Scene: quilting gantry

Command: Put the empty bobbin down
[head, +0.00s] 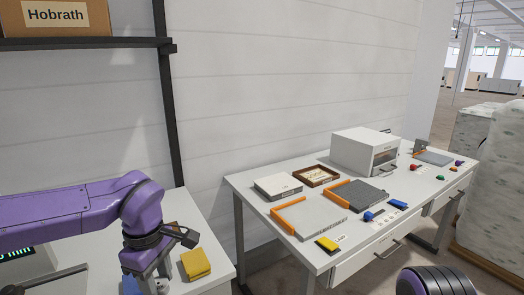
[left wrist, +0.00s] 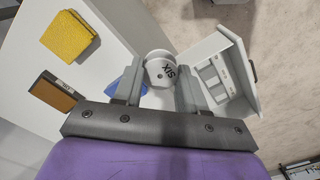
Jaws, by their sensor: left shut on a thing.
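The bobbin (left wrist: 161,70) is a pale grey-white round spool with dark lettering that looks like "SIX", seen in the left wrist view. My left gripper (left wrist: 158,88) is shut on it, one finger on each side. In the head view my left gripper (head: 152,282) points down over the near white table at the bottom left. The bobbin is hard to make out there. Whether it touches the surface below cannot be told. My right gripper is not in view.
The near white table (left wrist: 100,75) bears a folded yellow cloth (left wrist: 68,37), a blue item (left wrist: 127,82) and a brown-and-black block (left wrist: 54,93). An open drawer (left wrist: 243,85) with a divided insert lies right of the bobbin. A second table (head: 250,190) holds trays and a white box.

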